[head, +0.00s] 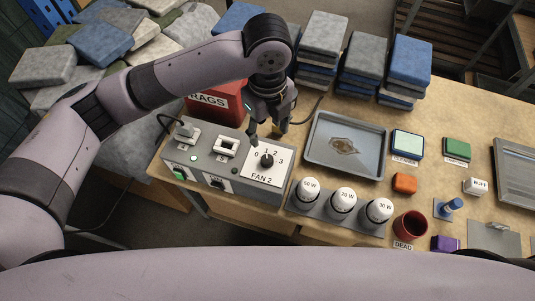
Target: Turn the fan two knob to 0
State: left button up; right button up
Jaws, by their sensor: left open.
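The fan two knob (266,160) is a small black dial on a white plate marked 0, 1, 2, 3 and FAN 2. The plate is on the right end of a grey control box (208,157) on the wooden table. Which mark the knob points to is too small to tell. My left gripper (267,134) is open and empty, pointing down just behind the knob in the picture, apart from it as far as I can see. My right gripper is not in view.
A red RAGS box (207,100) stands behind the control box. To the right are a grey tray (345,146), several white bulbs (344,199) in a holder and a red cup (410,226). Stacked grey and blue cloths (317,48) stand at the back.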

aim_at(268, 159)
pick_arm(q)
notch_tip(268, 159, down, 14)
jog(key=shift+r+p, duration=0.25)
jog(key=shift+p, duration=0.4)
jog(key=shift+c, duration=0.2)
jog(key=shift+c, duration=1.4)
jog(key=c, duration=0.9)
jog(key=shift+o, duration=0.2)
